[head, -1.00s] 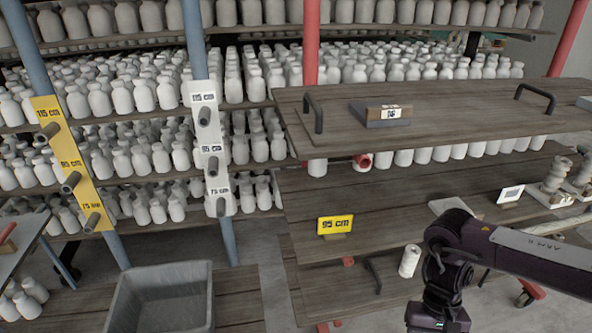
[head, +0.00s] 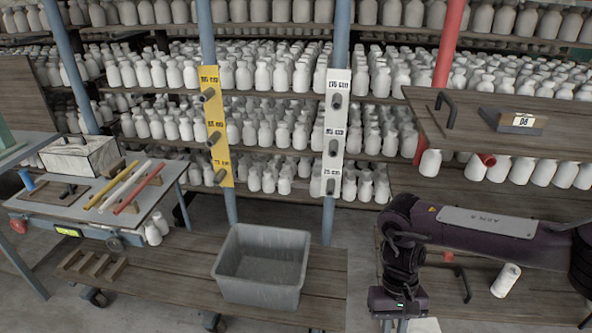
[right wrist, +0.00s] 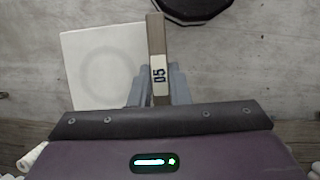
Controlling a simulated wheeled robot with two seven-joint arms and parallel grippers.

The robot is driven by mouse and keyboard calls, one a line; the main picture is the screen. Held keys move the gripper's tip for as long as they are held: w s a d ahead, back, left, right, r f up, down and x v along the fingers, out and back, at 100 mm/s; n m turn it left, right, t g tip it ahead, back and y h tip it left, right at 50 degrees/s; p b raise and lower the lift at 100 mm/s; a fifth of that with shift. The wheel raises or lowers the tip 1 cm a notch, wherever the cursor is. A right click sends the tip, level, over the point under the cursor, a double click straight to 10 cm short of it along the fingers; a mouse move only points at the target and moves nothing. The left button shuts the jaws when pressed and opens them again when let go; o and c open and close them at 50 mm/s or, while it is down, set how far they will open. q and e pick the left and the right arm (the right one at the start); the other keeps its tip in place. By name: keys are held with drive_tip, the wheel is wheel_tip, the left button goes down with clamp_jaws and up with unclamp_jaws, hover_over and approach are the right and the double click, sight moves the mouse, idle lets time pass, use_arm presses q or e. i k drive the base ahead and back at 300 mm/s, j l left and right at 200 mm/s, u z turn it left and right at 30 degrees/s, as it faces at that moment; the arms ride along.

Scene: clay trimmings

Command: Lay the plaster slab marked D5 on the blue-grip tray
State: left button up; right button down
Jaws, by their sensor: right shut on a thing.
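My right gripper (right wrist: 159,88) is shut on a brown strip with a white label reading D5 (right wrist: 158,75). A pale square plaster slab (right wrist: 92,65) with a faint ring shows along the strip's left side and appears joined to it. In the head view, my right gripper's body (head: 398,300) is at the lower right, and a pale piece (head: 425,325) shows below it, cut by the frame edge. At the far left, a brown tray (head: 50,198) with a blue grip (head: 26,179) lies on a workbench. My left gripper is out of view.
A grey bin (head: 262,262) stands on a low wooden platform between my arm and the workbench. Coloured rods (head: 125,188) and a pale box (head: 82,155) share the bench. A black-handled board (head: 470,125) holds another labelled block (head: 513,119). Shelves of white bottles fill the back.

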sight(51, 191)
drive_tip(key=i+j, duration=0.15)
drive_tip(key=j, duration=0.25)
drive_tip(key=i+j+u, duration=0.15)
drive_tip(key=j, duration=0.25)
drive_tip(key=i+j, duration=0.15)
drive_tip(key=j, duration=0.2)
drive_tip(key=i+j+u, duration=0.15)
drive_tip(key=j, duration=0.25)
drive_tip(key=i+j, duration=0.15)
drive_tip(key=j, duration=0.2)
drive_tip(key=i+j, duration=0.2)
drive_tip(key=j, duration=0.2)
drive_tip(key=i+j, duration=0.2)
drive_tip(key=j, duration=0.2)
drive_tip(key=i+j, duration=0.15)
drive_tip(key=j, duration=0.25)
drive_tip(key=i+j, duration=0.2)
drive_tip(key=j, duration=0.2)
drive_tip(key=i+j, duration=0.2)
drive_tip(key=j, duration=0.2)
drive_tip(key=i+j, duration=0.2)
drive_tip(key=j, duration=0.2)
drive_tip(key=u, duration=0.05)
